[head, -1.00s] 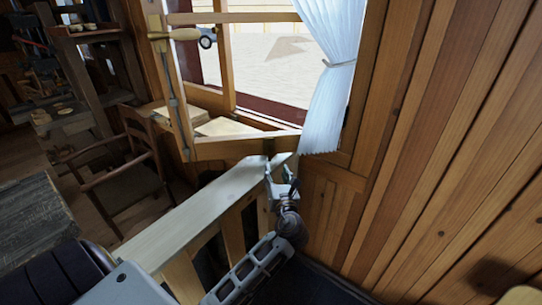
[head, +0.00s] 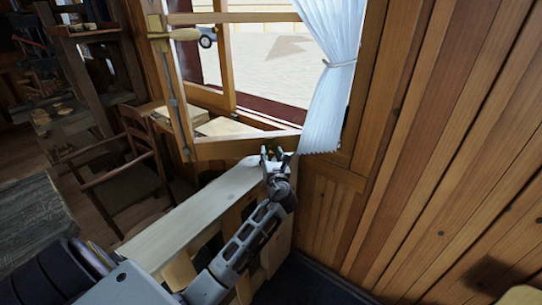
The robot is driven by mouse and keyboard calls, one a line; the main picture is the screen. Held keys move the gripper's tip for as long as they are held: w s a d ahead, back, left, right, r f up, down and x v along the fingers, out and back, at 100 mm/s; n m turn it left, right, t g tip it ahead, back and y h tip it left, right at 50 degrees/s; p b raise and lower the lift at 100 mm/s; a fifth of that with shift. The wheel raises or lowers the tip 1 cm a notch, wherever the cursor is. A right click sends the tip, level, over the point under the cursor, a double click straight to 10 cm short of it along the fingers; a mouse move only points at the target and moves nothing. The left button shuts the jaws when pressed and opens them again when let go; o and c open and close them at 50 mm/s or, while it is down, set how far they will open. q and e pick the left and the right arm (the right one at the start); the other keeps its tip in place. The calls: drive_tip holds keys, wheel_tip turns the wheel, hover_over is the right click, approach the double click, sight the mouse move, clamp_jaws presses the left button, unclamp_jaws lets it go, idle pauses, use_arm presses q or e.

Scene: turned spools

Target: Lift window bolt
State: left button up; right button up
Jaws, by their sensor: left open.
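The open wooden window sash (head: 184,95) stands at the upper left, swung inward. A thin metal bolt rod (head: 173,100) runs down its upright, with a small fitting (head: 186,151) near the bottom corner. A pale turned handle (head: 174,35) sticks out near the top. My left gripper (head: 276,154) is open at the far end of the bench's pale top rail, just below the sash's lower right end. It is well right of the bolt rod and apart from it. Small coloured specks show between its fingers, too small to identify. My right gripper is not in view.
A white curtain (head: 333,85) hangs just above right of the gripper. A plank wall (head: 440,150) fills the right. A wooden chair (head: 135,165) and grey table (head: 35,220) stand at the left.

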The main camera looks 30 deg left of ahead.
use_arm(q)
drive_tip(key=shift+w+a, duration=0.15)
drive_tip(key=shift+c, duration=0.3)
clamp_jaws()
